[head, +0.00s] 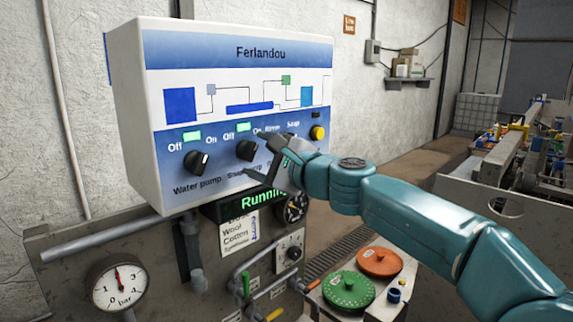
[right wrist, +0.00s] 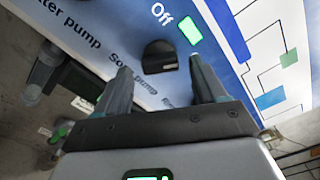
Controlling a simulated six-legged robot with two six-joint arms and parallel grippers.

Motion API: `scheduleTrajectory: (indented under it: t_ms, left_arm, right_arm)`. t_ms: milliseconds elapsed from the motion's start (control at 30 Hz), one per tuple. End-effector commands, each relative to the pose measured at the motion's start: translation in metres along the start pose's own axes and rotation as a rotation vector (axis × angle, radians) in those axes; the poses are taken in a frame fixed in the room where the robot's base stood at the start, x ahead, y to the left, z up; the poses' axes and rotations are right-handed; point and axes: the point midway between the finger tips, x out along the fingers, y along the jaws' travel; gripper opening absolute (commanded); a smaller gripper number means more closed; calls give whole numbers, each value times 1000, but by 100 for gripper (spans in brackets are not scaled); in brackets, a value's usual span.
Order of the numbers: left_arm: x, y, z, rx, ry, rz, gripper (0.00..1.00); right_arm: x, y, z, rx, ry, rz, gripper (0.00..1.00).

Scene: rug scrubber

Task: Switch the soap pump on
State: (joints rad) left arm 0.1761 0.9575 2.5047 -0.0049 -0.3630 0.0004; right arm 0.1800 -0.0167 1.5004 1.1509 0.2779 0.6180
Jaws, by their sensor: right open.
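The white and blue control panel (head: 150,100) stands on the machine. The soap pump knob (head: 247,150) is black and is the middle dial, right of the water pump knob (head: 197,162). A green lamp (head: 243,127) sits above it between Off and On. My right gripper (head: 265,161) is just right of and in front of the soap pump knob. In the right wrist view its fingers are open and empty, with the soap pump knob (right wrist: 160,56) beyond and between them. I see no contact, and cannot read the knob's pointer. My left gripper is not in view.
A yellow button (head: 317,132) is on the panel's right side. Below are a Running display (head: 258,199), a pressure gauge (head: 118,284) and pipes. Green (head: 348,290) and orange (head: 379,261) round lids lie at lower right. The air in front of the panel's left half is clear.

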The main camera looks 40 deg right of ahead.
Motion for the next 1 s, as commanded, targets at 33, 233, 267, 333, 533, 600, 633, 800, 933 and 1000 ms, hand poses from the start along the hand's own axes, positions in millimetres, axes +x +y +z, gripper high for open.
scheduleTrajectory:
  t_ms: [33,233,267,333,533,600,633,800,933,1000]
  left_arm:
    - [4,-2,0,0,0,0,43]
    - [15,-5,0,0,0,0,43]
    - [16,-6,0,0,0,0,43]
    - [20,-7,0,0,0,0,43]
    - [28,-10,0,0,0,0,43]
    - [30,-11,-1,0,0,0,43]
    - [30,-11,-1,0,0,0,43]
    - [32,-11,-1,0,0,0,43]
    - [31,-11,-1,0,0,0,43]
    - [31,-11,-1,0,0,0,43]
  right_arm:
    - [-10,0,-1,-1,1,-4,70]
    - [-62,0,-2,-2,2,-7,70]
    - [-70,1,-2,-1,3,-7,70]
    - [-89,1,-2,-1,3,-6,70]
    - [-132,1,-2,0,3,-4,70]
    - [-142,1,-3,0,3,-4,70]
    - [-145,1,-2,0,3,-3,70]
    - [-154,0,-2,2,1,-1,70]
    - [-154,0,-1,2,1,-1,70]
    - [-154,0,-1,2,1,-1,70]
